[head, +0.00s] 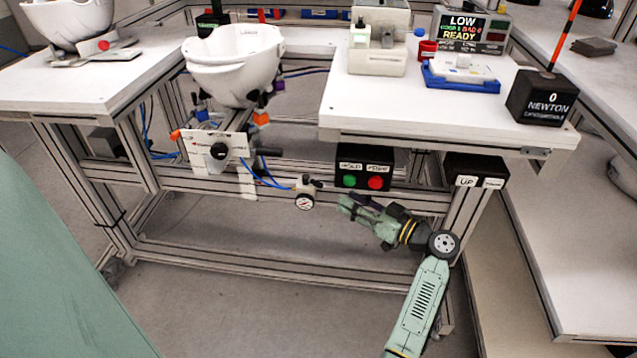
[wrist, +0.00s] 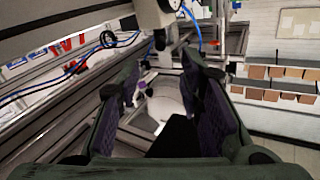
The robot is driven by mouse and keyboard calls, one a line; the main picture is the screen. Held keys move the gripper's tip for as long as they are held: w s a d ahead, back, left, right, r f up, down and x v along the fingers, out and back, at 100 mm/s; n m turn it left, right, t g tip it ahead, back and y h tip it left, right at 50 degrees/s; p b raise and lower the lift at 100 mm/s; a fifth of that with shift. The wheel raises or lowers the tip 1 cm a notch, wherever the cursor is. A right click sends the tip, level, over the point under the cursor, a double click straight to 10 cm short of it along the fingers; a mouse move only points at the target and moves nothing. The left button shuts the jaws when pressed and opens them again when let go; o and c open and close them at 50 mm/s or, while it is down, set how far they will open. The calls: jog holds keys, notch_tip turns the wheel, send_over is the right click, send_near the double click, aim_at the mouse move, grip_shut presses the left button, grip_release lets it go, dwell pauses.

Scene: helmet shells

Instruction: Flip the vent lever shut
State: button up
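A white panel (head: 200,147) with a black round knob (head: 218,151) is fixed to the frame under the helmet shell at the left. An orange-tipped piece (head: 176,135) sticks out at its left end and a black handle (head: 268,152) at its right. I cannot tell for certain which is the vent lever, or its position. My gripper (head: 346,204) is well to the right of the panel, below the button box, and apart from both. In the wrist view its two purple-lined fingers (wrist: 160,65) are spread with nothing held between them.
A white helmet shell (head: 232,62) hangs above the panel. A pressure gauge (head: 304,202) with blue hose is left of my gripper. A black box with green and red buttons (head: 363,168) is above it, under the white table (head: 400,118). Frame rails run behind; the floor in front is clear.

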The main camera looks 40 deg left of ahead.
aim_at(315, 182)
jog(key=a+p, duration=0.2)
jog(key=a, duration=0.7)
jog(key=shift+s+a+p, duration=0.15)
jog(key=shift+a+p, duration=0.15)
grip_shut()
